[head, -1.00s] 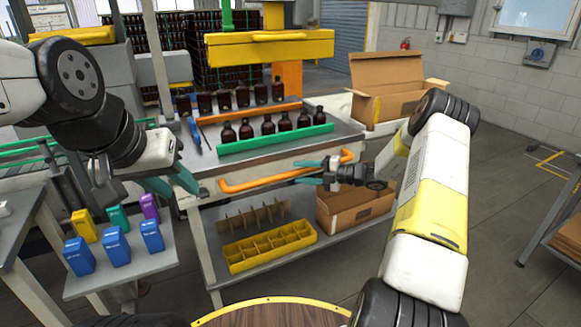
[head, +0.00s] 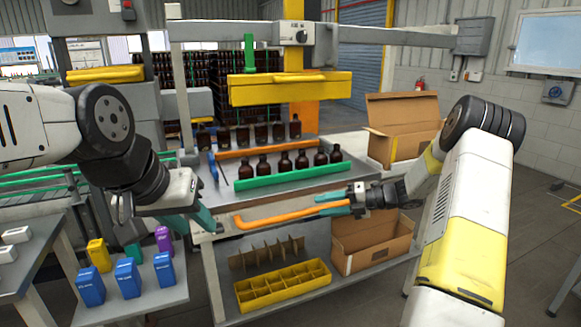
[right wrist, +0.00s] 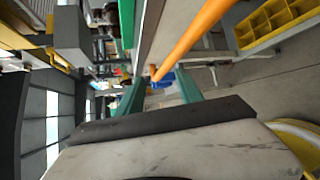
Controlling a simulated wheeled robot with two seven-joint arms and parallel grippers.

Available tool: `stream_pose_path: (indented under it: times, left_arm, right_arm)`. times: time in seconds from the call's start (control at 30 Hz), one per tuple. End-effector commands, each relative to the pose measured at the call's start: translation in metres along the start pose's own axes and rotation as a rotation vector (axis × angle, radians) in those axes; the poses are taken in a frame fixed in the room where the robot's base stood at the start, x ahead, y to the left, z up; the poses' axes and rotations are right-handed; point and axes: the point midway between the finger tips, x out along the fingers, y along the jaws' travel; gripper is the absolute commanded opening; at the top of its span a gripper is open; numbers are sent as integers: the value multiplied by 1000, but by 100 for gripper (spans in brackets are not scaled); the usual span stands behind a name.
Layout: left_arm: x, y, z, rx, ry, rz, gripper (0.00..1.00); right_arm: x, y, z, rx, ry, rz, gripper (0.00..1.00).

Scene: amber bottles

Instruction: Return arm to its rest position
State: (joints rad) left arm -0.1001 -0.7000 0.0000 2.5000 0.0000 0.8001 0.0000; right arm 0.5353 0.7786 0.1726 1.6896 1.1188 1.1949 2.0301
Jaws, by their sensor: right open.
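My right gripper (head: 334,204) has its teal fingers apart with nothing between them. It is in front of the workbench, by the right end of the orange rail (head: 280,216); I cannot tell whether it touches the rail. Its open fingers also show in the right wrist view (right wrist: 160,90), with the orange rail (right wrist: 190,42) beyond them. My left gripper (head: 203,217) is at the left, between the bench's front left corner and the side table with boxes. Its teal fingers are seen from the side, so the gap between them is hidden.
Amber bottles (head: 302,160) stand in rows on the bench behind a green rail (head: 288,177). A yellow divider crate (head: 283,287) and a cardboard box (head: 372,255) sit on the lower shelf. Small coloured boxes (head: 127,278) stand on the left side table (head: 150,302). An open carton (head: 402,150) stands back right.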

Motion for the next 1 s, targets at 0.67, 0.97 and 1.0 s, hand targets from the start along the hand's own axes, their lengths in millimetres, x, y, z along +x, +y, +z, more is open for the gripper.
stream_pose_path:
  times: [0.67, 0.97, 1.0]
  left_arm:
    - [0, 0, 0, 0, 0, 0, 36]
    - [0, 0, 0, 0, 0, 0, 36]
    - [0, 0, 0, 0, 0, 0, 36]
  right_arm:
    - [-67, 190, -189, -2096, 899, -305, 43]
    - [-117, 212, -252, 2763, -1374, 230, 43]
    - [-121, 213, -257, 2681, -1357, 205, 43]
